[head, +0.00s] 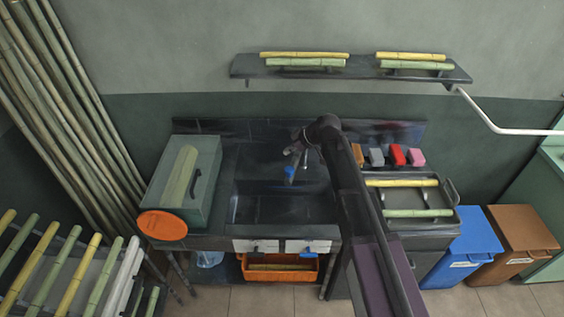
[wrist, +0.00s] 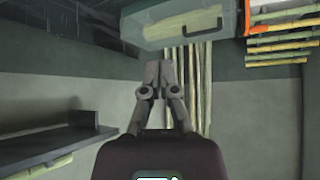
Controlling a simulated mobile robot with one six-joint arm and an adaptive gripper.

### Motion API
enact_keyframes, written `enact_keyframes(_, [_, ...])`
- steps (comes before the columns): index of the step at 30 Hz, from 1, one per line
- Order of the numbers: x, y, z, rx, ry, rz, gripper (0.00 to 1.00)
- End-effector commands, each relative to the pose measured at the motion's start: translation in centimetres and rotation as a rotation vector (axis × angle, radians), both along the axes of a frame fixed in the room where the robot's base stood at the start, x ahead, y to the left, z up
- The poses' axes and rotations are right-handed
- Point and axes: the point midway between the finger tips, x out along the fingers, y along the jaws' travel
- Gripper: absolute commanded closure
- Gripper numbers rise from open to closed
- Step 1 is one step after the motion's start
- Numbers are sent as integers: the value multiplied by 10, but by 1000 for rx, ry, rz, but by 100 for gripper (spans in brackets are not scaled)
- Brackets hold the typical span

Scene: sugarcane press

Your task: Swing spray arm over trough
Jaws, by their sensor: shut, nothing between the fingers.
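The dark trough (head: 262,208) is a sunken basin in the middle of the counter in the head view. A slim part with a blue end (head: 290,172), which looks like the spray arm, shows over the trough's back part; its mount is hard to make out. My gripper (head: 297,148) is small and partly hidden by my arm, close above that part; I cannot tell whether they touch. In the wrist view my gripper (wrist: 160,75) has its fingers together with nothing between them. The spray arm is not clear in that view.
A green box (head: 205,210) with an orange disc (head: 162,225) stands left of the trough. A wall shelf (head: 350,74) with cane pieces is above. A rack with cane (head: 405,195) and coloured blocks (head: 397,155) are at right. An orange crate (head: 280,275) sits below.

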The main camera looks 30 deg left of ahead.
Motion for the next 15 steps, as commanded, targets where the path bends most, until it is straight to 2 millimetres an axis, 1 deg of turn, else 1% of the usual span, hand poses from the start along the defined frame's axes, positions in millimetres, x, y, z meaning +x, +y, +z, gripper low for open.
enact_keyframes(10, [0, 1, -2, 0, 1, 2, 100])
enact_keyframes(15, [0, 5, -8, 0, 0, 3, 100])
